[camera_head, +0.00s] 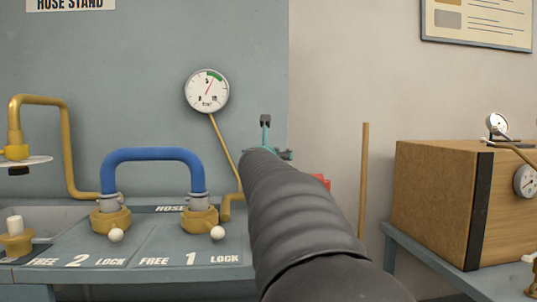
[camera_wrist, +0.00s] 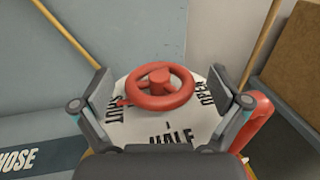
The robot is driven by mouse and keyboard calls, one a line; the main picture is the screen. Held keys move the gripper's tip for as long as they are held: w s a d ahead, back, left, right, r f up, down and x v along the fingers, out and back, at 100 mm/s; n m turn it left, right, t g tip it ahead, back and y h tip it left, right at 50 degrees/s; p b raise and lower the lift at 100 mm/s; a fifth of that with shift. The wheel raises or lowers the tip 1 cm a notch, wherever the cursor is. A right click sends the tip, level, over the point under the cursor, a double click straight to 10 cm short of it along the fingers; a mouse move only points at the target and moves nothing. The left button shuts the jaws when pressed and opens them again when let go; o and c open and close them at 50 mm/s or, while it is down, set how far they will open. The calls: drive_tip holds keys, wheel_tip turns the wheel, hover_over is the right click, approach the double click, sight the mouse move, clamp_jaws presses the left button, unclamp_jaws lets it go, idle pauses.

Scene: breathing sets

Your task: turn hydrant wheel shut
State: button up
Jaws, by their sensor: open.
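The red hydrant wheel (camera_wrist: 146,101) shows in the wrist view, above a round white dial plate (camera_wrist: 140,126) lettered SHUT on the left, HALF in front and OPEN on the right. A small red tab on the wheel's left side points towards SHUT. My gripper (camera_wrist: 158,86) is open, one finger on each side of the wheel, with gaps visible between fingers and rim. In the head view my arm hides the wheel; only a small part of my gripper (camera_head: 265,124) shows beyond it, and a red piece (camera_head: 322,180) shows beside it.
A blue hose (camera_head: 153,155) joins two brass fittings on the grey hose stand (camera_head: 150,258) at left. A pressure gauge (camera_head: 206,91) is on the wall. A wooden pole (camera_head: 363,180) leans near a brown crate (camera_head: 430,200) on a table at right.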

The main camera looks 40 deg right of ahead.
drive_tip(key=v, duration=1.1)
drive_tip(key=shift+s+d+r, duration=0.1)
drive_tip(key=shift+d, duration=0.05)
